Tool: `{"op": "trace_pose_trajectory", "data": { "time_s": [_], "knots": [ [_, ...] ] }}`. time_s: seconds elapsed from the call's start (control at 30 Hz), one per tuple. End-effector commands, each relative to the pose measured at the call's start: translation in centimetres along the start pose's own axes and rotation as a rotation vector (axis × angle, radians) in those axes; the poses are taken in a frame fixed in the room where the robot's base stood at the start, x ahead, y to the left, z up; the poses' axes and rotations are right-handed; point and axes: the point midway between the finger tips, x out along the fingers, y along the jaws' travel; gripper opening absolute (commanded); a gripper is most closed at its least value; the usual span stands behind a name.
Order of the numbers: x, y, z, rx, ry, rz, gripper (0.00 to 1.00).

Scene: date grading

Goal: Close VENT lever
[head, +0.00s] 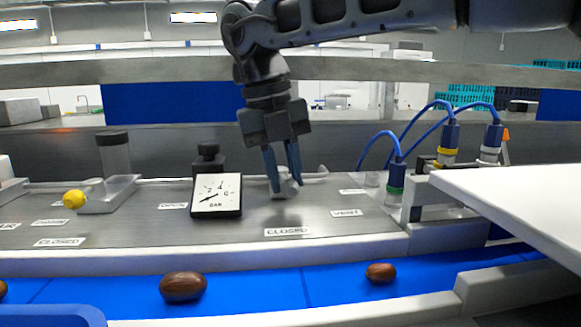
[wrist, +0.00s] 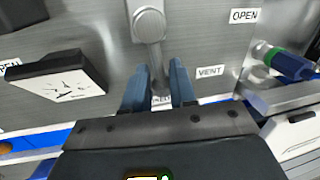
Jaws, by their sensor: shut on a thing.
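The VENT lever is a grey metal lever on the steel panel, with its round pivot (wrist: 149,24) at the top of the wrist view. Its arm runs down between my blue fingers, toward a label mostly hidden there. In the head view the lever (head: 292,188) shows at my fingertips, partly covered. My gripper (head: 284,182) points down and is shut on the lever; its fingers (wrist: 161,88) flank the lever's arm. The VENT label (wrist: 210,71) and an OPEN label (wrist: 245,16) lie to the right. A CLOSED label (head: 288,231) lies in front of the lever.
A black-framed pressure gauge (head: 216,196) stands left of my gripper. A yellow knob (head: 74,199) is farther left. Blue-cabled connectors (head: 396,180) stand to the right, beside a white surface (head: 520,195). Dates (head: 183,286) lie on the blue belt (head: 250,288) in front.

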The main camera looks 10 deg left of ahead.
Motion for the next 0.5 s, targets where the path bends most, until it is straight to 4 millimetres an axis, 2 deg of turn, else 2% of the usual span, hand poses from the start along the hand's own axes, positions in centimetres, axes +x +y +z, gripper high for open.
{"op": "trace_pose_trajectory", "data": {
  "time_s": [0.2, 0.5],
  "knots": [
    [0.12, 0.54, -0.20, 0.090, 0.032, -0.001, 0.00],
    [0.15, 0.88, -0.21, 0.135, 0.042, -0.001, 0.00]
  ]
}}
